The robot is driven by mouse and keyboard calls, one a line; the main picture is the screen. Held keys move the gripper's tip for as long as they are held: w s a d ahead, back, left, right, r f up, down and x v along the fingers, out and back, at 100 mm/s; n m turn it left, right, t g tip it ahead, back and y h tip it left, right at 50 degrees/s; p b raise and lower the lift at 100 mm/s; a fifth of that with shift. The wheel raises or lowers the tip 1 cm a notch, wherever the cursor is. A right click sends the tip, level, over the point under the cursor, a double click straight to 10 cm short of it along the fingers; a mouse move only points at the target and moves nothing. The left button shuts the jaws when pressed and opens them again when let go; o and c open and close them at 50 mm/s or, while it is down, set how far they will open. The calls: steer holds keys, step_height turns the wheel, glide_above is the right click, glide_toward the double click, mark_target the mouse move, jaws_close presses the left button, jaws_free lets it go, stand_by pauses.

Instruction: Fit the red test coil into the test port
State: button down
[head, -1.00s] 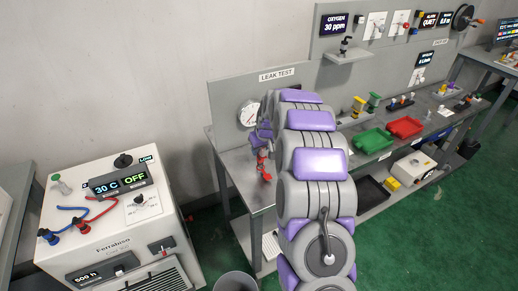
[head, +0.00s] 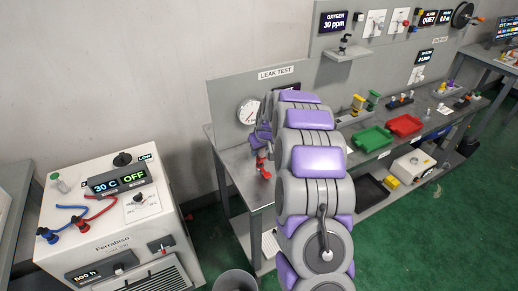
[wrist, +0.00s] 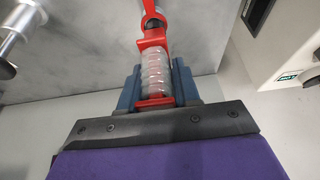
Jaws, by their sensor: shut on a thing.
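The red test coil (wrist: 155,72) has red ends and a clear ribbed middle. In the wrist view it stands between the blue-grey fingers of my gripper (wrist: 158,88), which is shut on it. Its upper red end runs out of the top of the picture. In the head view a small red part of the coil (head: 262,168) shows at the left of my arm, by the leak test panel (head: 230,95). My arm hides most of the gripper there. A metal cylindrical fitting (wrist: 22,22) is at upper left in the wrist view, apart from the coil. I cannot tell whether it is the test port.
A round gauge (head: 248,112) is on the leak test panel. The bench top (head: 225,150) is bare left of my arm. A white chiller-like machine (head: 110,225) stands at left.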

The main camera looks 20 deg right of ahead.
steer(key=shift+s+a+f, duration=0.1)
steer(key=shift+s+f, duration=0.05)
steer(key=shift+f, duration=0.35)
stand_by(0.3)
steer(key=c, duration=1.2)
jaws_free()
steer(key=shift+o, duration=0.9)
steer(key=shift+f, duration=0.1)
steer(key=o, duration=0.7)
steer(key=shift+r, duration=0.2)
steer(key=shift+r, duration=0.1)
steer(key=shift+r+p, duration=1.1)
steer(key=shift+r, duration=1.8)
